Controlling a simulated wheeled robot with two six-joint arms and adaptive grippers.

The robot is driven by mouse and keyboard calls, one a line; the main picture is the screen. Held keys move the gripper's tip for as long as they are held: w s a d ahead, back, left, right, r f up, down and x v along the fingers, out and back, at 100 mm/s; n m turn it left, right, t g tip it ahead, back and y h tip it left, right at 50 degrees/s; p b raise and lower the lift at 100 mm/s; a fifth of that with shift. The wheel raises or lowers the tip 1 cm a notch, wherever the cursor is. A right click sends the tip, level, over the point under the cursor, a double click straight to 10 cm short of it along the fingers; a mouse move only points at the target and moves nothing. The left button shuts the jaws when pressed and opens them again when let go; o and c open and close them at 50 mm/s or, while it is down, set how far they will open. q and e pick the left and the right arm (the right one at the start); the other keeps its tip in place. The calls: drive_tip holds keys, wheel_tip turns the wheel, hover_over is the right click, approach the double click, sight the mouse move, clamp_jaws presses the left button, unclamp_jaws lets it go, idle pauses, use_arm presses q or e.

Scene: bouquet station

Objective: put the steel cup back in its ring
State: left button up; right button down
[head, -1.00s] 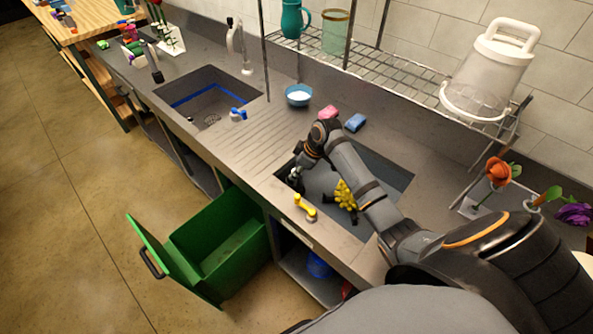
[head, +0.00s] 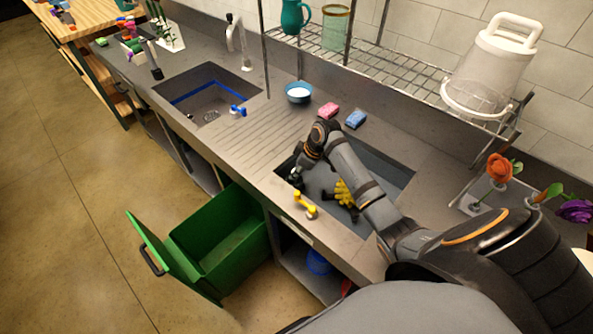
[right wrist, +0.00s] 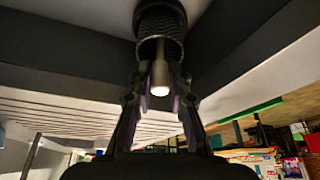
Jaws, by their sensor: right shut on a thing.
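My right gripper (head: 295,180) reaches down at the near left corner of the right sink basin. In the right wrist view the gripper (right wrist: 160,84) has its fingers on either side of a pale round-ended post, shut on it. The post sticks out of a dark, mesh-sided cup (right wrist: 160,22), which I take for the steel cup. The cup cannot be made out in the head view. Its ring cannot be picked out in either view. My left gripper is not in view.
A yellow object with dark parts (head: 343,192) lies in the right basin beside my forearm. Pink (head: 328,110) and blue (head: 356,119) sponges lie behind. An open green bin (head: 225,245) juts out below.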

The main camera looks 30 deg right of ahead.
drive_tip(key=c, duration=1.2)
unclamp_jaws()
drive_tip(key=shift+d+r, duration=0.1)
drive_tip(key=v, duration=1.1)
drive_tip(key=shift+s+r, duration=0.2)
drive_tip(key=shift+r, duration=0.15)
